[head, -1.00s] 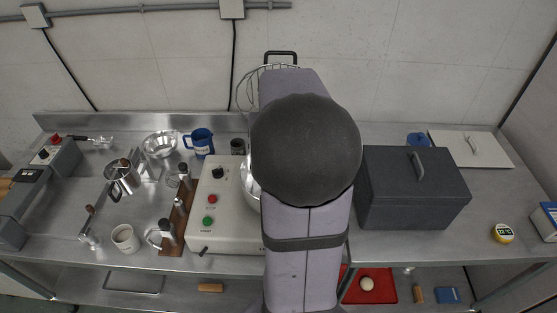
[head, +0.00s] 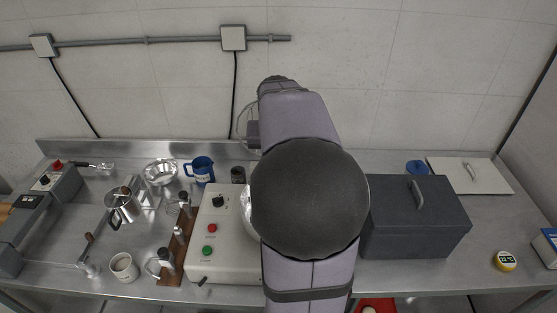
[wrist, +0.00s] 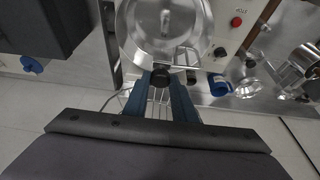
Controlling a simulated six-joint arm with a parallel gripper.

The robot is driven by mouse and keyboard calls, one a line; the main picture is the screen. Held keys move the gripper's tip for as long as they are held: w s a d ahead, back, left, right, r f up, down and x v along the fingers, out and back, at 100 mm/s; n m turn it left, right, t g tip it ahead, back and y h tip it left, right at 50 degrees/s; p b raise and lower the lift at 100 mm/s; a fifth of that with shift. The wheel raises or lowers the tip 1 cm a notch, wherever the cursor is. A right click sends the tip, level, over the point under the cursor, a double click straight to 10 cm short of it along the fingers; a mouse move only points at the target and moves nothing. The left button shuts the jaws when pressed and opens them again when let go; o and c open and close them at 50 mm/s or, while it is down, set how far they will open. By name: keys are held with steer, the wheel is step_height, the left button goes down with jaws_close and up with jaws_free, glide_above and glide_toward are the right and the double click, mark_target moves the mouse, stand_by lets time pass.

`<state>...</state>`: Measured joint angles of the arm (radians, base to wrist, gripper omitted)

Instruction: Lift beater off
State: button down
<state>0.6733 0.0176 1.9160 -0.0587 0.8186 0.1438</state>
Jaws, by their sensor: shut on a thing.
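In the wrist view my gripper (wrist: 161,80) has its two blue fingers closed around the dark hub of the wire beater (wrist: 160,103). The beater's wires show between the fingers. A shiny steel bowl (wrist: 150,42) lies just beyond the fingertips in that view; I cannot tell the height between it and the beater. In the head view my arm hides the gripper and most of the beater; thin curved wires (head: 241,122) show left of the arm. The cream mixer base (head: 228,250), with red and green buttons, stands left of the arm, and the bowl's edge shows beside it.
A dark grey box (head: 412,225) stands right of my arm, with a white panel (head: 470,175) behind it. A blue jug (head: 201,172), steel bowl (head: 160,172), steel pot (head: 121,206) and white mug (head: 123,267) stand left. The wall rises behind.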

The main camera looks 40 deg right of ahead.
steer(key=shift+r+p, duration=1.05)
steer(key=shift+r, duration=0.45)
